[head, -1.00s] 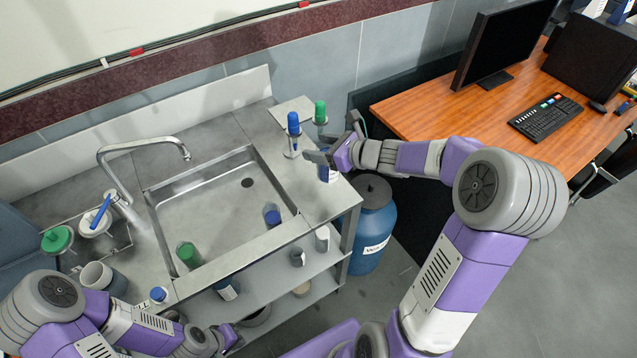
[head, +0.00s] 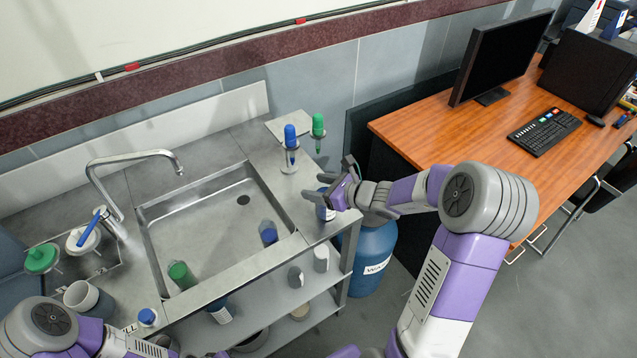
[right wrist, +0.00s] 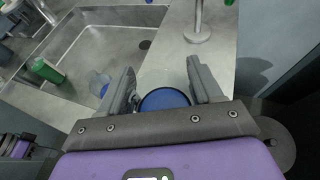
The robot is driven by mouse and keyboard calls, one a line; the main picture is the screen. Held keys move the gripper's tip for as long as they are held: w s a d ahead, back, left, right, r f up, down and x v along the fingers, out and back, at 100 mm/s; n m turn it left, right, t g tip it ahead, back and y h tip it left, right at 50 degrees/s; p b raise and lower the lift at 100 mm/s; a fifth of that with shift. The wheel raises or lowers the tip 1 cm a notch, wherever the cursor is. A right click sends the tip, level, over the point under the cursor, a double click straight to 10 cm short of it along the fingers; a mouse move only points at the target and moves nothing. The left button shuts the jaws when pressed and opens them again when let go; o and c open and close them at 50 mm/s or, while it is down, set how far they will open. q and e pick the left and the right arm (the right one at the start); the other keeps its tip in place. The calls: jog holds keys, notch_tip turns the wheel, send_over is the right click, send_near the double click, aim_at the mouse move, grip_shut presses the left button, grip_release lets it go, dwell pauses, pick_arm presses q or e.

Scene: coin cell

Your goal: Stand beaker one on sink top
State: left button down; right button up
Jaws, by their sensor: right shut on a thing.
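A clear beaker with blue contents (right wrist: 165,98) is between the two fingers of my right gripper (right wrist: 163,80), which is shut on it. In the head view this beaker (head: 325,213) shows below my right gripper (head: 330,186), partly hidden by it, over the right strip of the grey sink top (head: 262,158). I cannot tell whether its base touches the top. A blue vessel (head: 268,233) and a green one (head: 179,274) are in the sink basin. No label shows which is beaker one. My left gripper is mostly cut off at the bottom edge (head: 222,354).
A blue pipette in a stand (head: 290,140) and a green one (head: 318,126) are at the back right of the top. A faucet (head: 110,165) is at the left. A blue waste drum (head: 372,262) stands right of the sink. A desk (head: 440,130) is beyond.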

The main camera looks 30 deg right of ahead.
jog(key=shift+f, duration=0.1)
jog(key=o, duration=1.2)
jog(key=shift+s+r, duration=0.1)
jog(key=shift+r, duration=0.2)
jog(key=p+v, duration=0.2)
jog(key=v, duration=0.9)
jog(key=shift+s+d+p, duration=0.25)
jog(key=shift+s+p, duration=0.05)
jog(key=shift+p, duration=0.1)
